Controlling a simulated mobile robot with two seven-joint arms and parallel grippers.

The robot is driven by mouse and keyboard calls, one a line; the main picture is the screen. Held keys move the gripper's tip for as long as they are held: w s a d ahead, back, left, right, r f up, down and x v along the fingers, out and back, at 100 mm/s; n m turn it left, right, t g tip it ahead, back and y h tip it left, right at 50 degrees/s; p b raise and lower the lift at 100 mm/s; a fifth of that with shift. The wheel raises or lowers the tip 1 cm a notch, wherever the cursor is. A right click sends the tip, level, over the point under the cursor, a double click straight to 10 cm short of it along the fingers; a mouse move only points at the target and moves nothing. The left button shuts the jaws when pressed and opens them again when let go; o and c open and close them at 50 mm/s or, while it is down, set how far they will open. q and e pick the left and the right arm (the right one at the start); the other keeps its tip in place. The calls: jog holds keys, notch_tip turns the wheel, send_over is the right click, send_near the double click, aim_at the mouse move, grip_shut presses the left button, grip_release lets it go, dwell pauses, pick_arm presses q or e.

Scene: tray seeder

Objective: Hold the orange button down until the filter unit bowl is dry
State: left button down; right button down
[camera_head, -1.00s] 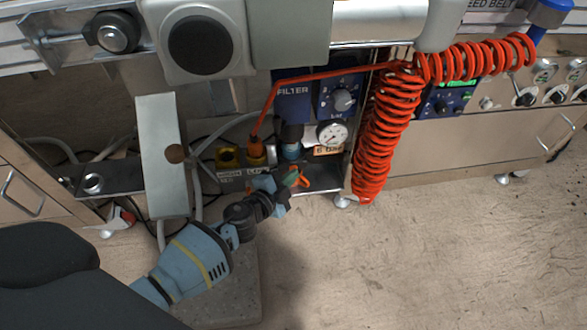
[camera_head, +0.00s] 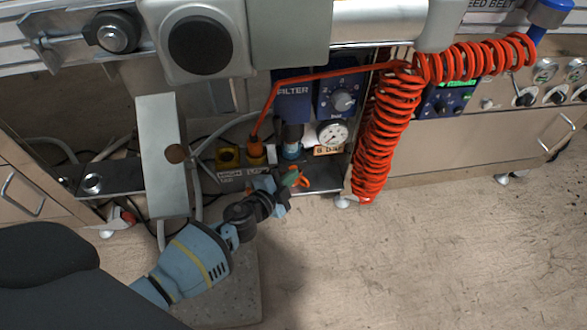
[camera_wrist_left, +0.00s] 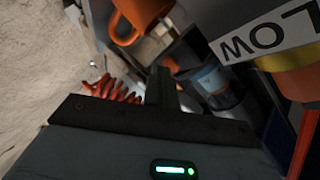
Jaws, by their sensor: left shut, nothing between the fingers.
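The filter unit (camera_head: 293,92) is a blue block marked FILTER, with its dark, see-through bowl (camera_head: 292,135) hanging below. In the left wrist view the bowl (camera_wrist_left: 215,80) shows a light blue band; I cannot tell how much water it holds. A small orange part (camera_wrist_left: 171,63), apparently the button, sits by the bowl's lower end. My left gripper (camera_head: 283,189) is low under the bowl, shut and empty. In the wrist view its dark fingertips (camera_wrist_left: 160,72) are close beside the orange part; whether they touch or press it I cannot tell. My right gripper is out of view.
An orange-handled object (camera_wrist_left: 128,20) is near the fingertips. Yellow and orange fittings (camera_head: 228,157) stand left of the bowl, and a pressure gauge (camera_head: 332,133) is at its right. A red coiled hose (camera_head: 375,150) hangs further right. The floor (camera_head: 430,260) is clear.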

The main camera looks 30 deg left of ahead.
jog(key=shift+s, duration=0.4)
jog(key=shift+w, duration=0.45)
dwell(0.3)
pick_arm(q)
jog(key=shift+s, duration=0.1)
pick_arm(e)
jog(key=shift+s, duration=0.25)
pick_arm(q)
jog(key=shift+s+d, duration=0.45)
jog(key=shift+s, duration=0.15)
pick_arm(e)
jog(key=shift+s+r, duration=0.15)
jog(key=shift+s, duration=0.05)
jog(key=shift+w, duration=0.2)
pick_arm(q)
jog(key=s+d, duration=0.1)
jog(key=s, duration=0.1)
jog(key=s+d, duration=0.1)
jog(key=s, duration=0.1)
jog(key=shift+d, duration=0.4)
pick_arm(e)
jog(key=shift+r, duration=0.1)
